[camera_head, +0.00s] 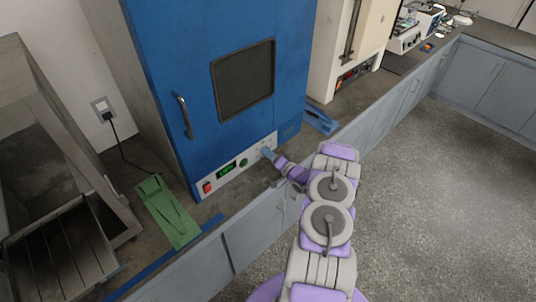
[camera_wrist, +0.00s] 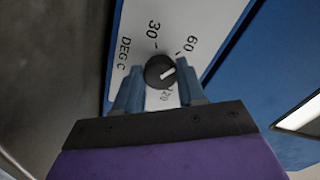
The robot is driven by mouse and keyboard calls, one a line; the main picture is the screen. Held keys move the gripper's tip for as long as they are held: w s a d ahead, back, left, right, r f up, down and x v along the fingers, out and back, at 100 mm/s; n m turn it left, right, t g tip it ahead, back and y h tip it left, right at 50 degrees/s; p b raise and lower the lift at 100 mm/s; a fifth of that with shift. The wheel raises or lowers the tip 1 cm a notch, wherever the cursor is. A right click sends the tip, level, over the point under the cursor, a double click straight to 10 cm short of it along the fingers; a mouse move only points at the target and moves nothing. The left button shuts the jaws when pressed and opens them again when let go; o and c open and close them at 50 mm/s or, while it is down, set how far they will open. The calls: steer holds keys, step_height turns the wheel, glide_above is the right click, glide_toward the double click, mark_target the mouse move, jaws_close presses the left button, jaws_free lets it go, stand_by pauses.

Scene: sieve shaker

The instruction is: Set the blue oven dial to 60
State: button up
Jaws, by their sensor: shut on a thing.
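The blue oven (camera_head: 220,60) stands on the counter with its door shut. Its white control panel (camera_head: 236,165) runs along the bottom front. My gripper (camera_head: 268,153) reaches the right part of this panel and hides the dial there. In the wrist view, the round black dial (camera_wrist: 160,72) sits between the two blue fingers of my gripper (camera_wrist: 160,80), which is shut on it. The dial's white pointer aims right and slightly up, a little below the 60 label (camera_wrist: 192,44). The 30 label (camera_wrist: 153,29) is above the dial, and a partly hidden 120 label is below.
On the panel are a red switch (camera_head: 207,187), a green display (camera_head: 227,169) and a green button (camera_head: 243,162). A green object (camera_head: 166,209) lies on the counter at left. A cream appliance (camera_head: 350,45) stands to the right. The floor beside the counter is clear.

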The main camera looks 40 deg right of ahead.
steer(key=shift+s+d+f, duration=0.1)
steer(key=shift+s+d, duration=0.1)
steer(key=shift+d, duration=0.1)
steer(key=o, duration=0.9)
steer(key=shift+s+d, duration=0.1)
steer(key=shift+s, duration=0.05)
steer(key=shift+o, duration=0.8)
steer(key=shift+w, duration=0.2)
steer(key=shift+s+a, duration=0.2)
steer(key=shift+s, duration=0.1)
steer(key=s+d+p, duration=0.1)
steer(key=s, duration=1.5)
steer(key=shift+s+d+p, duration=0.35)
steer(key=shift+p, duration=0.05)
steer(key=shift+f, duration=0.1)
